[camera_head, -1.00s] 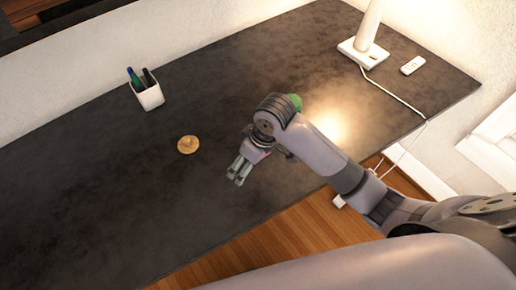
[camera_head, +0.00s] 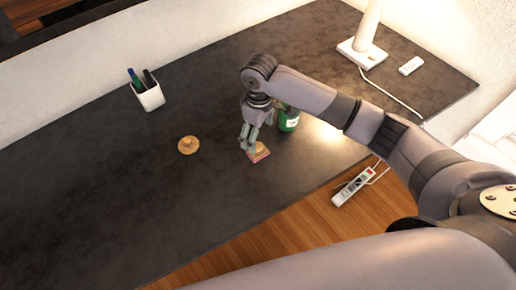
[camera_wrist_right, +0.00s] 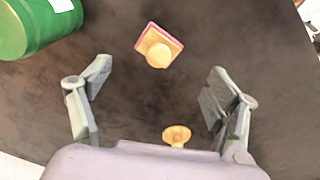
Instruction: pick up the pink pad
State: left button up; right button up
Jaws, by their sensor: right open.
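The pink pad (camera_head: 261,155) is a small square piece with a pink edge and a tan top with a round knob. It lies on the dark desk (camera_head: 100,200). In the right wrist view the pad (camera_wrist_right: 158,46) shows whole, beyond the fingertips and roughly centred between them. My right gripper (camera_head: 249,141) is open and empty, pointing down beside the pad; its fingers partly overlap the pad in the head view. In the right wrist view the gripper (camera_wrist_right: 160,78) has its fingers wide apart. My left gripper is not in view.
A green container (camera_head: 289,120) stands just right of the gripper. A round wooden knobbed piece (camera_head: 188,145) lies to the left. A pen cup (camera_head: 150,96) stands farther back. A lamp (camera_head: 362,52) and white remote (camera_head: 411,66) are at back right. The left desk is clear.

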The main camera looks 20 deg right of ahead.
aim_at(258, 145)
notch_tip(258, 145, down, 4)
jog(key=shift+r, duration=0.25)
jog(key=f, duration=0.1)
jog(key=f+p, duration=0.1)
jog(key=f, duration=0.2)
jog(key=shift+w+a+f+p, duration=0.1)
jog(key=shift+w+f+p, duration=0.15)
jog(key=shift+p, duration=0.1)
jog(key=shift+f, duration=0.5)
jog(key=c, duration=1.1)
